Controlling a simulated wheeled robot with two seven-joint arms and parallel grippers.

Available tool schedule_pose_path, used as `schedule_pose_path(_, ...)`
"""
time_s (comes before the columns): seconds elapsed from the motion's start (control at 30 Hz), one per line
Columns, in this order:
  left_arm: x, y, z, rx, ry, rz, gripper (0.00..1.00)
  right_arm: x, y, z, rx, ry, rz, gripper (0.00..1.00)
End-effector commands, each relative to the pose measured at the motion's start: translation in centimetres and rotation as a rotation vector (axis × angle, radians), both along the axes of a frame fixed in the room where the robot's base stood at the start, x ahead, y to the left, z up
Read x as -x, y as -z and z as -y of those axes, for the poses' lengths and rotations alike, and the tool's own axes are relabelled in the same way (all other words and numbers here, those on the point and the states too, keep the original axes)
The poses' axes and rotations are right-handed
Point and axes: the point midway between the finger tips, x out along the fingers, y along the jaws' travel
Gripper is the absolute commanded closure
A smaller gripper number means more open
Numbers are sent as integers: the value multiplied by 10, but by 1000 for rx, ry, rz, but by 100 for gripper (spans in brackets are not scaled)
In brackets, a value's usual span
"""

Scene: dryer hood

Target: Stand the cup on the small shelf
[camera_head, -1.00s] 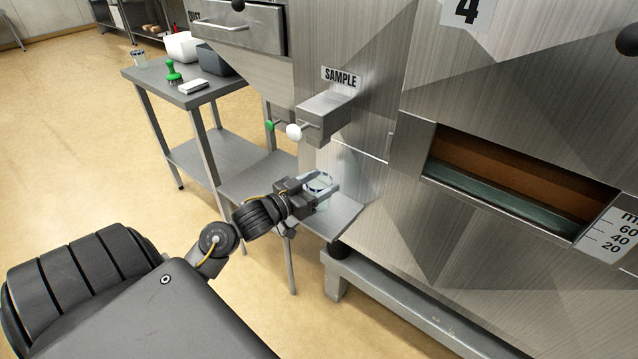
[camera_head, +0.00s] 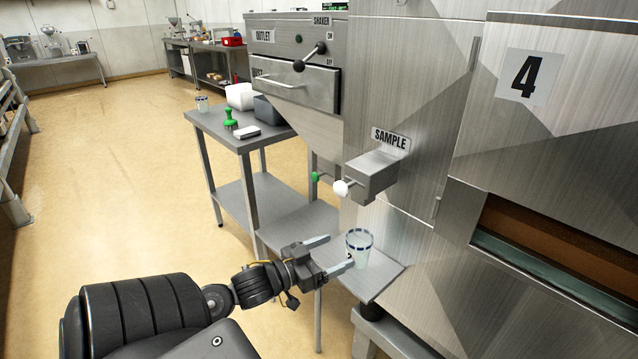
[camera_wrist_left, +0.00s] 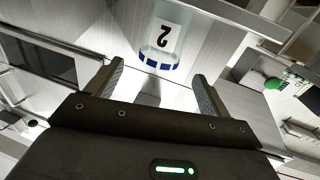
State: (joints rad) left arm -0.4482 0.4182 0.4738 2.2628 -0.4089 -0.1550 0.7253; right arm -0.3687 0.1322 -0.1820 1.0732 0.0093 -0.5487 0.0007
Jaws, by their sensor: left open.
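The cup (camera_head: 359,248) is clear with a dark blue band at its rim. It stands upright on the small shelf (camera_head: 382,283) below the SAMPLE spout. My left gripper (camera_head: 332,254) is open, its two fingers pointing at the cup from the left, with the cup just beyond the fingertips. In the left wrist view the cup (camera_wrist_left: 160,45) shows a label with a 2 and lies ahead of the open fingers (camera_wrist_left: 158,78), apart from them. My right gripper is not in view.
The SAMPLE box (camera_head: 371,176) with green and white knobs juts out above the shelf. A grey side table (camera_head: 205,122) at the left holds another cup (camera_head: 202,103), a green-handled brush (camera_head: 230,119) and bins. The floor at the left is clear.

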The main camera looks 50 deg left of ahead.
Motion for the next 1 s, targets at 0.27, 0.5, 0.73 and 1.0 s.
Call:
schedule_pose_path(0.27, 33, 0, -6, 0, -2, 0, 19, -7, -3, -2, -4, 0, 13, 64)
schedule_pose_path(0.5, 37, -1, -7, 0, 0, 1, 19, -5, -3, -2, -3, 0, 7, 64)
schedule_pose_path(0.73, 36, 0, -7, 0, 0, 1, 19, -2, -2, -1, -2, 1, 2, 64)
schedule_pose_path(1.0, 36, 3, -5, -3, -11, -12, 19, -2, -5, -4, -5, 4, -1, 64)
